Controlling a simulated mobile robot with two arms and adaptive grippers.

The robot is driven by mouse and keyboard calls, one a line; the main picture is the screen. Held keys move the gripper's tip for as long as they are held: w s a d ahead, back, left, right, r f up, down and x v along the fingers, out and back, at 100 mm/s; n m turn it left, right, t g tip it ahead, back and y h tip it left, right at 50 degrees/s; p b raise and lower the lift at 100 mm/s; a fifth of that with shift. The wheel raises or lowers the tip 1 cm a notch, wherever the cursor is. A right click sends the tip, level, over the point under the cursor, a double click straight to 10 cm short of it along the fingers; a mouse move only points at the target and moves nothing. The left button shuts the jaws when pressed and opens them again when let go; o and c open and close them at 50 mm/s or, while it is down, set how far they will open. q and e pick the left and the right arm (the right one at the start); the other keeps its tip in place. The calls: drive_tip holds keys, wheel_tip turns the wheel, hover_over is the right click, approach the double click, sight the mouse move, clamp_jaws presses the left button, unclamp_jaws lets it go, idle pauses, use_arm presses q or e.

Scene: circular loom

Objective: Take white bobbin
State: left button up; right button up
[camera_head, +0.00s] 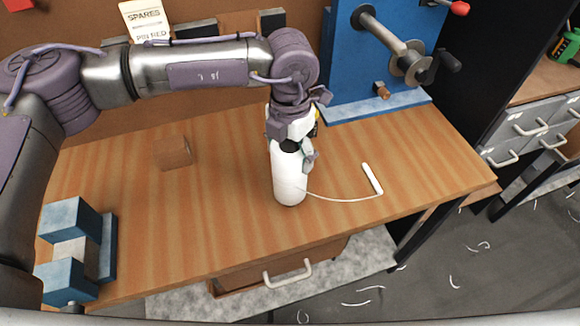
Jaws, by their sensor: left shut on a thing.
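The white bobbin (290,180) stands upright on the wooden bench, toward the middle of its front half. A white thread runs from it to the right, to a small white stick (372,179) lying on the bench. My left arm reaches in from the left, and my left gripper (291,143) points down at the top of the bobbin, shut on it. The fingertips are partly hidden by the wrist and the bobbin's top. My right gripper is not in view.
A blue machine with a crank (385,50) stands at the back right of the wooden bench (225,215). A blue vise-like fixture (75,250) sits at the front left. Grey drawers (525,130) stand at the right.

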use_arm(q)
drive_tip(key=shift+r, duration=0.1)
drive_tip(key=shift+r+b, duration=0.45)
drive_tip(key=shift+r, duration=0.05)
wheel_tip(320, 180, up, 3)
drive_tip(key=shift+f+b, duration=0.2)
drive_tip(key=shift+b, duration=0.6)
drive_tip(key=d+r+b, duration=0.3)
drive_tip(key=d+r, duration=0.4)
drive_tip(key=d, duration=0.4)
drive_tip(key=shift+d+r, duration=0.15)
drive_tip(key=shift+d, duration=0.25)
drive_tip(key=o, duration=1.1)
drive_tip(key=c, duration=1)
drive_tip(key=shift+c, duration=0.5)
